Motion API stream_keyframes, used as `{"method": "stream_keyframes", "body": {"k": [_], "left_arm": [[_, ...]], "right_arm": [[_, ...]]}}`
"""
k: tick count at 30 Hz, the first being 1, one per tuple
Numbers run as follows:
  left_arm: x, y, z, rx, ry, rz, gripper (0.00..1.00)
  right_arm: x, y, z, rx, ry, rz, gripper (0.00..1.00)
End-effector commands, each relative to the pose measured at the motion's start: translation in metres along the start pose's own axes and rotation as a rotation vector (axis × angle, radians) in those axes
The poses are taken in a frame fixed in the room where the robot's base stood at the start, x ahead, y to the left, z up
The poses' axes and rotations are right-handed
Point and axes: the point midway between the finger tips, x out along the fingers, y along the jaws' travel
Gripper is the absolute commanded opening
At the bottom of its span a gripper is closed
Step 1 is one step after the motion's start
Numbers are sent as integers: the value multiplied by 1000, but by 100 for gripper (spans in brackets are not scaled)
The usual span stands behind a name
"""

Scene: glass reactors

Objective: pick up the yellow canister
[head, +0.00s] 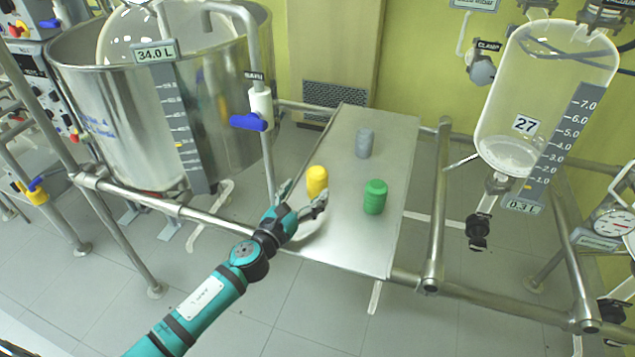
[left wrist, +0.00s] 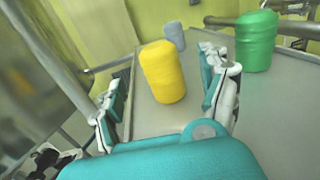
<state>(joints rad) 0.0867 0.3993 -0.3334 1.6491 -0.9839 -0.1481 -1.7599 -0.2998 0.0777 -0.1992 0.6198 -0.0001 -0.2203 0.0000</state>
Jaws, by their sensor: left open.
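The yellow canister (head: 317,181) stands upright on a metal shelf (head: 345,245), near its left edge. My left gripper (head: 303,196) is open just in front of it. In the left wrist view the yellow canister (left wrist: 163,72) stands ahead, between the lines of the two spread fingers (left wrist: 165,92), and no finger is seen touching it. My right gripper is not in view.
A green canister (head: 375,197) stands right of the yellow one, and a grey canister (head: 365,143) stands farther back. A blue-handled valve pipe (head: 262,105) and a large steel vessel (head: 110,120) are at left. A glass reactor (head: 535,90) hangs at right. The shelf's front is clear.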

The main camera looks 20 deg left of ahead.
Motion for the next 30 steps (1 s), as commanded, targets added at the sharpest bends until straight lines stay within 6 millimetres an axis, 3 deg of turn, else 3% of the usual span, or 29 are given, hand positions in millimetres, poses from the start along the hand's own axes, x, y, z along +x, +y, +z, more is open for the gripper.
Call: {"method": "stream_keyframes", "body": {"k": [7,15,25,30], "left_arm": [[19,0,0,0,-2,1,78],[60,0,0,-1,-1,2,78],[66,0,0,-1,1,1,78],[66,0,0,-1,1,1,56]], "right_arm": [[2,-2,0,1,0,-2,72],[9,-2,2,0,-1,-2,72],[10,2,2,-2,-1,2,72],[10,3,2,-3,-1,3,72]]}}
